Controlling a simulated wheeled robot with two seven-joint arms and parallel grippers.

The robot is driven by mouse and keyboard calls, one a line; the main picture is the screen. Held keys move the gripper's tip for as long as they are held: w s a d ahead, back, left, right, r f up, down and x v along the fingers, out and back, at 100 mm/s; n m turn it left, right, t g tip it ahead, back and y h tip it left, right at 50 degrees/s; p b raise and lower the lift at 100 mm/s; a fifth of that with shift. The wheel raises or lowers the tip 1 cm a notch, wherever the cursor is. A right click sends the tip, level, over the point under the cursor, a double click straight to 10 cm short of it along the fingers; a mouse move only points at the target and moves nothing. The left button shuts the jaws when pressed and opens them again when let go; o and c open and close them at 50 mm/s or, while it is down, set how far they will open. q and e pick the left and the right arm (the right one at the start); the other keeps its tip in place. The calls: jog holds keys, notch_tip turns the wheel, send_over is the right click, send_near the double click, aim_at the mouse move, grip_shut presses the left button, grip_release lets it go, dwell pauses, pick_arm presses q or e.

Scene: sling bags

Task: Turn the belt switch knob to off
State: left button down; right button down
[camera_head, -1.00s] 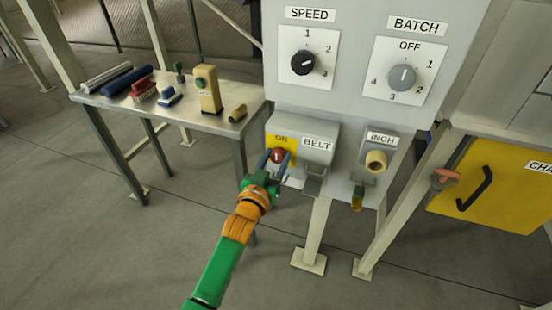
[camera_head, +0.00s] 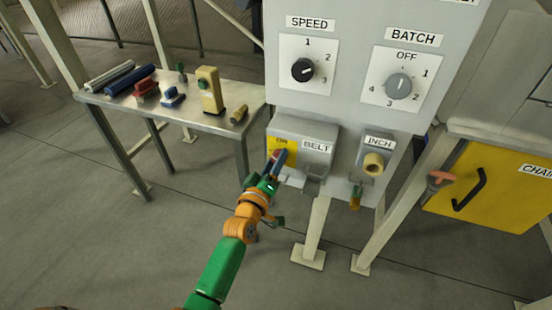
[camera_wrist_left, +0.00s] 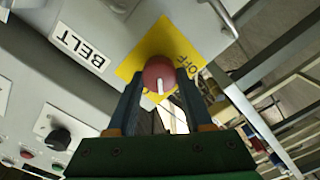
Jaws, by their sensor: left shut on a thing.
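The red belt switch knob (camera_wrist_left: 158,72) sits on a yellow plate (camera_wrist_left: 150,45) beside the BELT label (camera_wrist_left: 80,45) in the left wrist view. Its white pointer line faces the bottom of that view, and the OFF lettering is at its right. My left gripper (camera_wrist_left: 160,85) is shut on the knob, a blue finger on either side. In the head view the left gripper (camera_head: 279,159) largely covers the knob; the ON word shows above it on the yellow plate (camera_head: 285,145). My right gripper is not in view.
The grey panel (camera_head: 350,110) carries the SPEED knob (camera_head: 303,70), the BATCH knob (camera_head: 398,87) and the INCH button (camera_head: 373,163). A side table (camera_head: 205,120) with several small objects stands at the left. A yellow cover (camera_head: 500,190) is at the right.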

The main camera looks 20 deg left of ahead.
pick_arm(q)
jog(key=shift+f+n, duration=0.2)
jog(key=shift+n, duration=3.8)
jog(key=shift+c, duration=1.5)
grip_release()
jog(key=s, duration=0.7)
jog(key=shift+a, duration=0.15)
